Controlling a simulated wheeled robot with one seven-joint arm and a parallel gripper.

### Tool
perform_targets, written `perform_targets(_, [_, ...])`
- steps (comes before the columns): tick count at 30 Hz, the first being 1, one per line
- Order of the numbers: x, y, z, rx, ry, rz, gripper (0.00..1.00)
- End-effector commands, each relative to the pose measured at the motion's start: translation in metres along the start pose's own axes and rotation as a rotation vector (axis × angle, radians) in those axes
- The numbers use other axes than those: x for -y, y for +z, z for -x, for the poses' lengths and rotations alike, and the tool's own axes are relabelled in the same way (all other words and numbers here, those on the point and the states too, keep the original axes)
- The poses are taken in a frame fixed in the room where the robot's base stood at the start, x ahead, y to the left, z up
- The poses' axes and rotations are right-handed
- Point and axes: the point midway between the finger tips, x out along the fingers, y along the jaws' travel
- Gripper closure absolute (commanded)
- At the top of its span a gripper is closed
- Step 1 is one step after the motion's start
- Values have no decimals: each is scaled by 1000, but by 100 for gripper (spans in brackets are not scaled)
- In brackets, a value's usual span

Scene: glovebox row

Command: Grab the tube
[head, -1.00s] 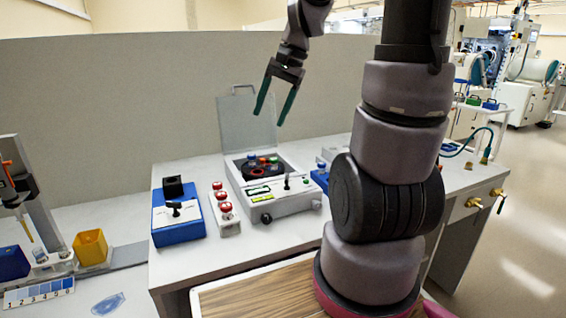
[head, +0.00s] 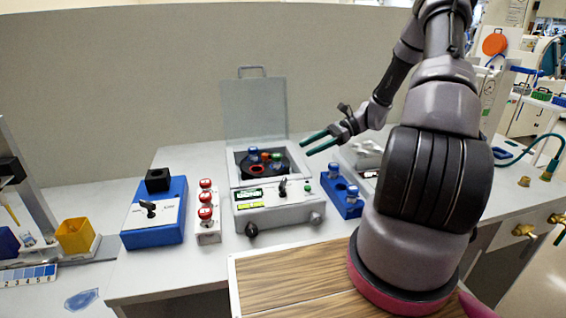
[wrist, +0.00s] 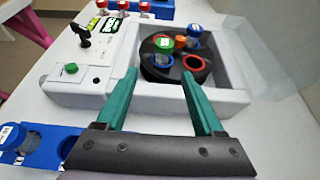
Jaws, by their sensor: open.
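My gripper (head: 322,143) is open and empty, with two green fingers, at the right of an open-lidded centrifuge (head: 275,212). In the wrist view, the gap between its fingertips (wrist: 160,74) faces the black rotor (wrist: 150,73). The rotor holds a green-capped tube (wrist: 164,44), a blue-capped tube (wrist: 194,34) and an orange piece (wrist: 180,44). A red-ringed slot (wrist: 194,62) and a blue-ringed slot (wrist: 163,61) look empty. No finger visibly touches a tube. Which tube is meant, I cannot tell.
The raised lid (head: 252,108) stands behind the rotor. A white rack (head: 207,229) with red-capped tubes and a blue vortex-like device (head: 143,222) stand left. A blue rack (head: 350,207) with blue-capped tubes stands right. A yellow bin (head: 78,237) is far left.

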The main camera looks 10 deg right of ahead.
Motion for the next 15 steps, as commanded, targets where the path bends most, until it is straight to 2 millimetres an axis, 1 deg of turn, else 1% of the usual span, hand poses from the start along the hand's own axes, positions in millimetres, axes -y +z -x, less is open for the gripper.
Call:
perform_targets(7, [0, 0, -39, 4, 3, -2, 31])
perform_targets(15, [2, 2, -62, 2, 3, 0, 31])
